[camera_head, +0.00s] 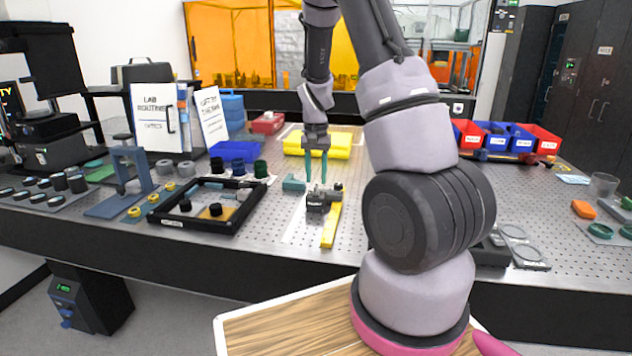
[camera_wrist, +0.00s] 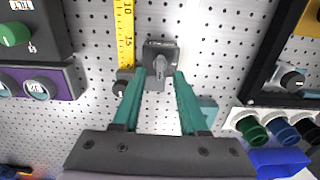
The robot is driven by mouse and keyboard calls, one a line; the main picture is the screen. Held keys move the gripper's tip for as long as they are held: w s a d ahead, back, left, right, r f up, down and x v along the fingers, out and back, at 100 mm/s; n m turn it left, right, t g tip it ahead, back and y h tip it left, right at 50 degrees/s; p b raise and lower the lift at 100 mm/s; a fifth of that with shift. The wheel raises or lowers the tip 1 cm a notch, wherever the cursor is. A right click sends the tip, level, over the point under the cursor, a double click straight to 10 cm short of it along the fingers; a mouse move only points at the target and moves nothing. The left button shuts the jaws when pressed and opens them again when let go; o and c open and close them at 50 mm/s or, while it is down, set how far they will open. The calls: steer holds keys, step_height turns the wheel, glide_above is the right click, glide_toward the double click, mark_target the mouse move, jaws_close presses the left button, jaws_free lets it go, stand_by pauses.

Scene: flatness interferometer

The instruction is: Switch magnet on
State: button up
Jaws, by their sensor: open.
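A dark magnetic base (camera_head: 316,203) stands on the perforated metal table in the head view, beside the yellow ruler. In the wrist view the base (camera_wrist: 161,50) lies just beyond my fingertips, with a grey knob or lever (camera_wrist: 160,68) on the side toward me. My gripper (camera_head: 316,182) points down above and behind the base in the head view. Its two green fingers are apart in the wrist view (camera_wrist: 160,75), with the grey knob seen between their tips. I cannot tell whether they touch it. Nothing is held. The switch's setting cannot be read.
A yellow ruler (camera_head: 330,226) lies right of the base. A teal block (camera_head: 293,184) is close on its left. A black-framed tray (camera_head: 240,226) with small parts stands further left, and a yellow bin (camera_head: 340,146) behind. Bare table lies right of the ruler.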

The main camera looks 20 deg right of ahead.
mark_target(316, 185)
step_height(316, 185, up, 8)
steer(key=shift+r, duration=0.25)
stand_by(0.4)
steer(key=s+a+r+n+t+y, duration=0.1)
steer(key=s+a+r+t, duration=0.1)
steer(key=s+r, duration=0.4)
steer(key=s+a+r+t+y, duration=0.1)
steer(key=s+a+r, duration=0.25)
steer(key=r, duration=0.55)
steer(key=s+a+r+n+t, duration=0.1)
steer(key=s+r+t, duration=0.1)
steer(key=s, duration=0.5)
steer(key=s+a+r+t, duration=0.2)
steer(key=s+r, duration=0.2)
steer(key=s, duration=0.3)
steer(key=shift+s+n, duration=0.2)
steer(key=shift+n, duration=0.2)
